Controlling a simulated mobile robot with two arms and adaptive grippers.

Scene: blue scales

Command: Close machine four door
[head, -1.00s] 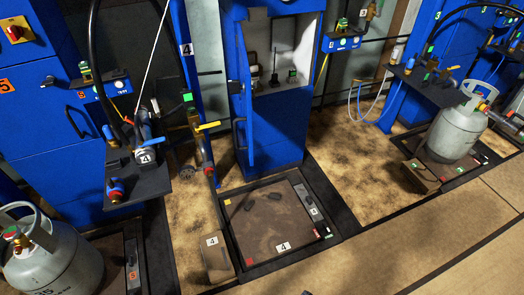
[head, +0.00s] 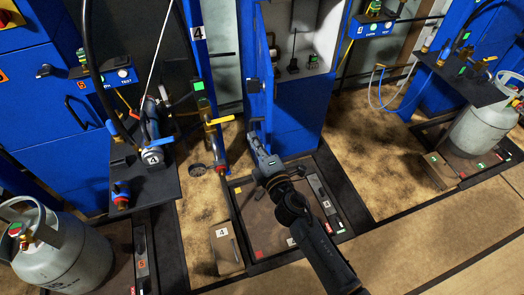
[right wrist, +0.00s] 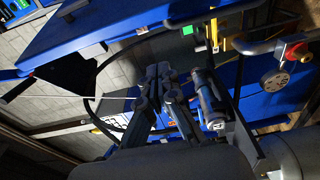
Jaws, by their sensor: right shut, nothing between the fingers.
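The machine four door (head: 262,85) is a blue panel standing open, swung outward at the left side of the middle blue cabinet (head: 300,130). The cabinet's pale inside (head: 312,62) shows to the right of the door. My right gripper (head: 254,140) is shut and empty near the door's lower end. I cannot tell whether it touches the door. Its closed fingers also show in the right wrist view (right wrist: 158,72). My left gripper is not in view.
A floor scale (head: 265,240) lies in front of the cabinet, under my right arm. A shelf with valves (head: 150,185) is at left. Grey gas cylinders stand at left (head: 75,255) and right (head: 478,132). The floor at lower right is clear.

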